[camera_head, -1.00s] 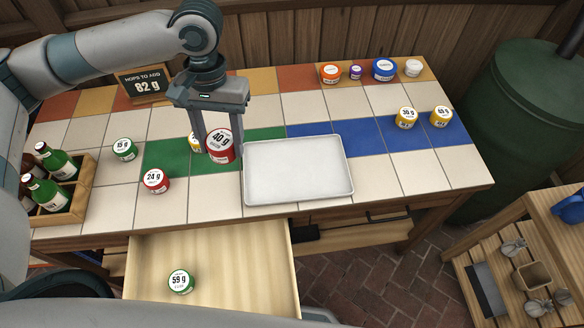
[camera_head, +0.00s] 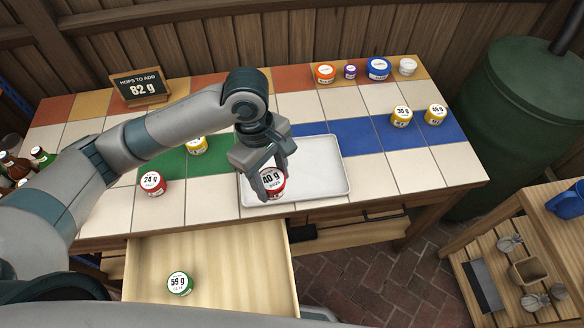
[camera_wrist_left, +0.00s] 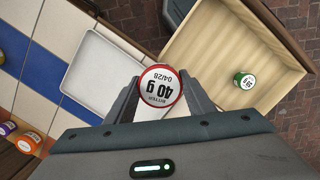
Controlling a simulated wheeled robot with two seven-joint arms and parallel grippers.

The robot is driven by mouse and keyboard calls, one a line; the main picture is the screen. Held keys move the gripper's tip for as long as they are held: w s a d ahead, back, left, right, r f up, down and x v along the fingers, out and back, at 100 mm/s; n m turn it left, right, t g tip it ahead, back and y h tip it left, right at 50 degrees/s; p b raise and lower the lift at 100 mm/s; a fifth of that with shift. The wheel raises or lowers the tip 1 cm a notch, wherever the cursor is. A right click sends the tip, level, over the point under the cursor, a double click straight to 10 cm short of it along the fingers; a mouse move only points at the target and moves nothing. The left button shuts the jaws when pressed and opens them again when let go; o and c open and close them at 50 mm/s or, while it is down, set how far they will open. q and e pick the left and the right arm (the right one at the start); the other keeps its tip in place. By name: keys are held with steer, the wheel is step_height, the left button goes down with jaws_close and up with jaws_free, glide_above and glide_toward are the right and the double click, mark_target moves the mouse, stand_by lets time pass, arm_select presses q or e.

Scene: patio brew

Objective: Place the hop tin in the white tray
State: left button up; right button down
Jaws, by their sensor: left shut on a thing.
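The hop tin in hand is a red tin with a white label reading 40 g (camera_head: 271,183). My left gripper (camera_head: 270,180) is shut on it, over the front left part of the white tray (camera_head: 325,183). In the left wrist view the red tin (camera_wrist_left: 160,90) sits between the two fingers, with the white tray (camera_wrist_left: 100,80) beside it. I cannot tell whether the tin touches the tray floor. The rest of the tray is empty. A sign (camera_head: 141,87) reads 82 g. My right gripper is not in view.
A red 24 g tin (camera_head: 152,184) and a yellow tin (camera_head: 196,145) stand left of the tray. Two yellow tins (camera_head: 401,117) stand on the right. Several jars (camera_head: 377,69) line the back. An open drawer (camera_head: 225,260) below holds a green 59 g tin (camera_head: 180,283).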

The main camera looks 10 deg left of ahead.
mark_target(283, 186)
arm_select(q)
steer(key=d+n, duration=0.1)
steer(key=s+d+f+n, duration=0.1)
steer(key=shift+d+f+n+t, duration=0.15)
steer(key=shift+n+t, duration=0.15)
steer(key=shift+n, duration=0.1)
steer(key=shift+s+d+f+n, duration=0.25)
steer(key=shift+d+n, duration=0.2)
steer(key=shift+n, duration=0.45)
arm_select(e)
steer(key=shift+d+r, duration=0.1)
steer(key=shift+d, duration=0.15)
arm_select(q)
steer(key=shift+w, duration=0.1)
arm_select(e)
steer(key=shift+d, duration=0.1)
